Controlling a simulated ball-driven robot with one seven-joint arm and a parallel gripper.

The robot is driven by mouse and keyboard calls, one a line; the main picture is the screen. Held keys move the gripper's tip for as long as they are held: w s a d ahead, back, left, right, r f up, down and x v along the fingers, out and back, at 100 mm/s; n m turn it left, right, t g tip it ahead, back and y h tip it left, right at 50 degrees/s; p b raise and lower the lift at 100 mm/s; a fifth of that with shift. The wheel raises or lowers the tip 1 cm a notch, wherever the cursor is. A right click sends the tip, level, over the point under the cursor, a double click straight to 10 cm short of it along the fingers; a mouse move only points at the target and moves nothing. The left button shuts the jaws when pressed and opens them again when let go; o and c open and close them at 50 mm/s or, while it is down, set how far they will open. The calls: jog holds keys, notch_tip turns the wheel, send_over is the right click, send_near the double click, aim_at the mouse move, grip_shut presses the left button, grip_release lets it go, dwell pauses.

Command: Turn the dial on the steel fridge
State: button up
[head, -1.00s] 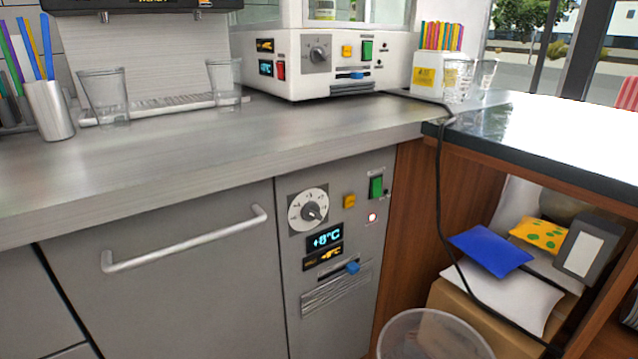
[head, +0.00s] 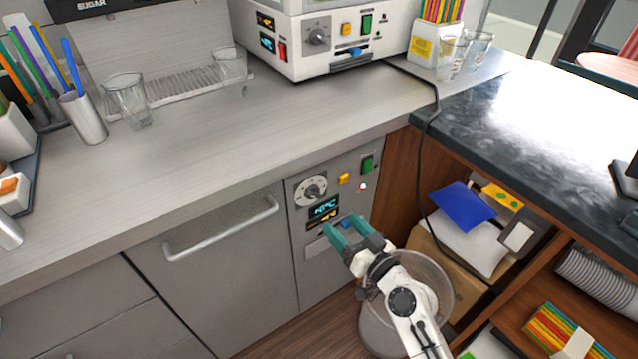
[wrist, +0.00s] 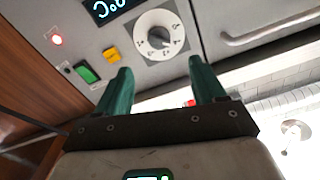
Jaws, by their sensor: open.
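The steel fridge (head: 230,262) stands under the counter. Its control panel carries a round white dial (head: 311,189) with a dark knob, above a blue-lit display (head: 322,209). My gripper (head: 345,228) is open and empty in front of the panel, below and slightly right of the dial, hiding part of the lower panel. In the wrist view the dial (wrist: 159,36) shows beyond and between my two green fingers (wrist: 160,85), apart from them. The knob also shows there, with the scale marks around it.
Beside the dial are a yellow button (head: 343,179) and a green switch (head: 367,163). The fridge door handle (head: 222,232) juts out to the left. The counter edge (head: 200,192) overhangs above. A clear bin (head: 440,280) stands under my arm, beside open shelves at right.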

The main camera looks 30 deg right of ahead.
aim_at(317, 196)
jog(key=w+p, duration=0.2)
jog(key=w, duration=0.8)
jog(key=shift+w+r, duration=0.1)
jog(key=shift+w, duration=0.3)
jog(key=c, duration=1.1)
